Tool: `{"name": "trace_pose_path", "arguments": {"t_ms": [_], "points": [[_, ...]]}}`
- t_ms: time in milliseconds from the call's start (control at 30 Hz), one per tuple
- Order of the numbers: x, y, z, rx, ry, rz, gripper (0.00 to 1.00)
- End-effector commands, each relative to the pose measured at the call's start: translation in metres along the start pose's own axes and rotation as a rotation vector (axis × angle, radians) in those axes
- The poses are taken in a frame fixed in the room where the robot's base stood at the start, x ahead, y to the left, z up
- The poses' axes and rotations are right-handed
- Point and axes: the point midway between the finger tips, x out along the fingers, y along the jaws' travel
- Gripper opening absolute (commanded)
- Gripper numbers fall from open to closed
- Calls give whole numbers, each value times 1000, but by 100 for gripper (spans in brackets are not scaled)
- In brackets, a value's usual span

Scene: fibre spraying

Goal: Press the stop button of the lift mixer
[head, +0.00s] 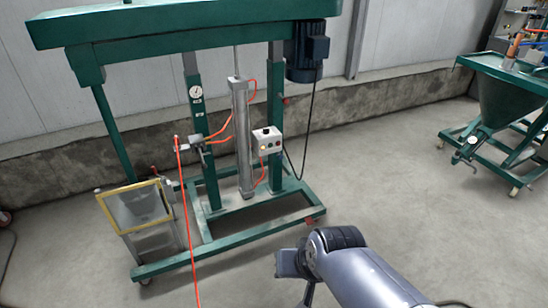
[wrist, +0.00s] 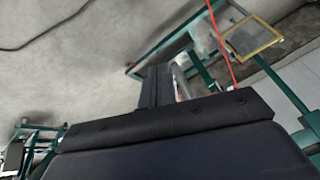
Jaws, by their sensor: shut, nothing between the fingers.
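The lift mixer (head: 190,22) is a green wheeled machine with a top beam and a dark motor, in the upper left of the head view. Which one is the stop button is too small to tell. My gripper (head: 284,264) is shut and empty, in front of and below the box, well apart from it. In the wrist view, my dark gripper (wrist: 155,88) shows at the middle and part of the mixer is behind it at a tilt.
A yellow-framed guard (head: 133,207) stands at the mixer's left; it also shows in the wrist view (wrist: 254,37). An orange hose (head: 187,225) hangs in front of the mixer. A green hopper machine (head: 505,98) stands at the right. The concrete floor (head: 400,190) between is clear.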

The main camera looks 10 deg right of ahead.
Motion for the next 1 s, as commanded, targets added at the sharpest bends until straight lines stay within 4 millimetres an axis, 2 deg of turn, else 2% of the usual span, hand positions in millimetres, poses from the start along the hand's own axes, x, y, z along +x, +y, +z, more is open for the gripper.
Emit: {"name": "trace_pose_path", "arguments": {"t_ms": [33,100,500,733,1000], "points": [[32,-5,4,12,29,-31,0],[54,-14,-1,39,75,-71,0],[170,-58,-22,235,315,-259,0],[234,-72,-26,372,445,-328,0],[309,-76,-21,536,595,-366,0]]}}
